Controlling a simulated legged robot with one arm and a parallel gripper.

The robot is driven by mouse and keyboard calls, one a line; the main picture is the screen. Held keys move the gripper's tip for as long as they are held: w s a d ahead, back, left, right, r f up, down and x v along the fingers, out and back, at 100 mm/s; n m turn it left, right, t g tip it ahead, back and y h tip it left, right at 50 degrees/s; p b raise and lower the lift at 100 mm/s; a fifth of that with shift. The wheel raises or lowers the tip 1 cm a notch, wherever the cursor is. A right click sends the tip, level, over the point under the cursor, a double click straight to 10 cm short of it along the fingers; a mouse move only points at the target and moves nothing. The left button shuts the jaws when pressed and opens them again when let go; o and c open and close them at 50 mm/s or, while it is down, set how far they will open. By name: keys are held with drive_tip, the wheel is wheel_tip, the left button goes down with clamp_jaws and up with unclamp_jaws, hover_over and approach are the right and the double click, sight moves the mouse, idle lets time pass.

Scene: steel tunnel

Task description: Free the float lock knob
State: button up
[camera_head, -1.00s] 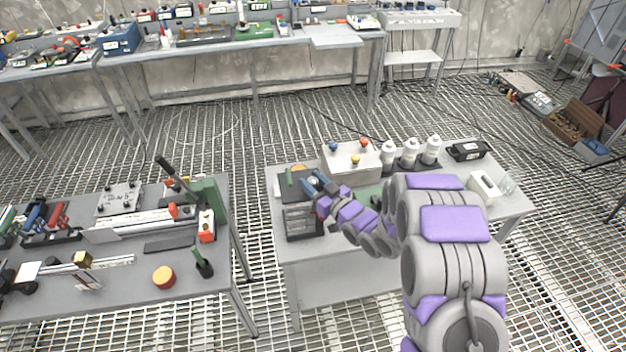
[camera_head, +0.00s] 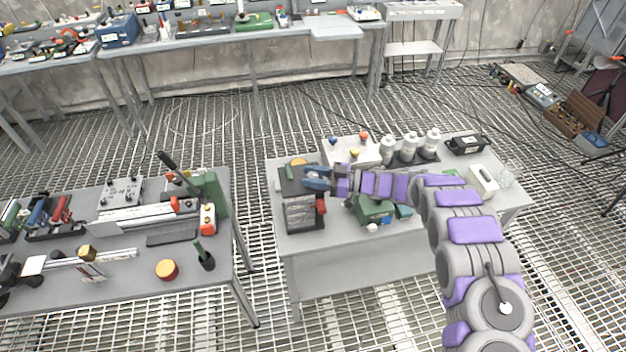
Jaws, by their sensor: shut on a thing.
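A dark box-shaped device (camera_head: 302,214) with a grey textured front stands at the left end of the right-hand table. It has a dark top plate, a yellow-orange round piece (camera_head: 298,162) at its back and a red knob (camera_head: 321,207) on its right side. My gripper (camera_head: 314,180) reaches in from the right at the height of the top plate, above the red knob and apart from it. Its blue fingers are shut on a small part at the device's top. The fingers hide that part, so I cannot tell whether it is the float lock knob.
Behind my arm are a pale box (camera_head: 346,151) with coloured knobs and several white bottles (camera_head: 410,147). A green device (camera_head: 374,210) sits below my forearm. A gap separates this table from the left table (camera_head: 120,268), which holds several tools.

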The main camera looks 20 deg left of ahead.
drive_tip(key=shift+w+n+g+b, duration=0.15)
drive_tip(key=shift+n+g+b, duration=0.65)
drive_tip(key=shift+g+b, duration=0.1)
drive_tip(key=shift+r+n+g+h+b, duration=0.1)
drive_tip(key=shift+n+g+h+b, duration=0.25)
drive_tip(key=shift+g, duration=0.15)
drive_tip(key=shift+r+g+b, duration=0.15)
drive_tip(key=shift+g+b, duration=0.15)
drive_tip(key=shift+g, duration=0.1)
drive_tip(key=o, duration=0.7)
drive_tip(key=shift+o, duration=1.1)
drive_tip(key=v, duration=0.7)
drive_tip(key=shift+w+d+p, duration=0.15)
drive_tip(key=shift+p, duration=0.3)
